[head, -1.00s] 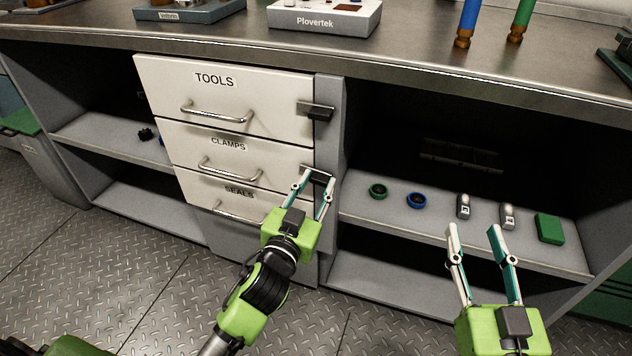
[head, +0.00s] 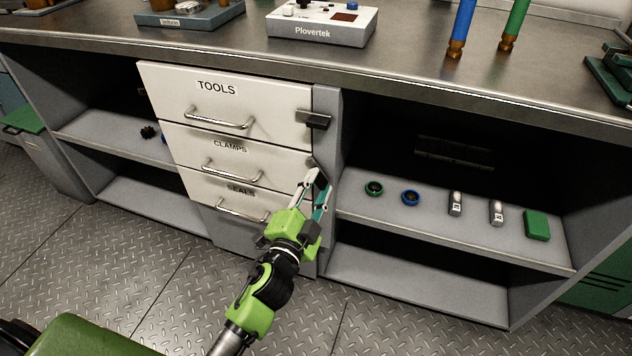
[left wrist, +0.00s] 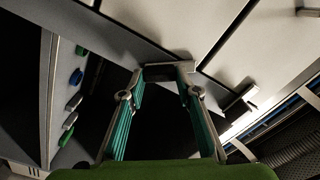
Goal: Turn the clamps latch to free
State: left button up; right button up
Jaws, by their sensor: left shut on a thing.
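The white clamps drawer (head: 215,150) is closed, between the tools drawer (head: 235,98) and the seals drawer (head: 205,187). My left gripper (head: 316,183) is at the right edge of the clamps drawer, shut on the clamps latch and rolled so its fingers overlap in the head view. The fingers mostly hide the latch there, so I cannot tell its exact angle. In the left wrist view the clamps latch (left wrist: 166,67) is a grey bar between the two fingertips. My right gripper is not in view.
The tools latch (head: 313,118) lies level across the edge above. To the right, a shelf (head: 400,222) holds a green ring (head: 374,188), a blue ring (head: 410,197), two small cylinders and a green block (head: 537,225). The worktop (head: 420,60) overhangs the drawers.

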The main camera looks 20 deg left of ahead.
pick_arm(q)
jog(key=m+p, duration=0.1)
jog(key=m, duration=0.2)
jog(key=shift+d+m, duration=0.15)
jog(key=shift+m, duration=0.15)
jog(key=shift+d+m, duration=0.15)
jog(key=shift+m, duration=1.45)
jog(key=shift+f, duration=0.1)
jog(key=o, duration=1.1)
jog(key=shift+s, duration=0.2)
jog(key=s, duration=0.7)
jog(key=shift+s, duration=0.1)
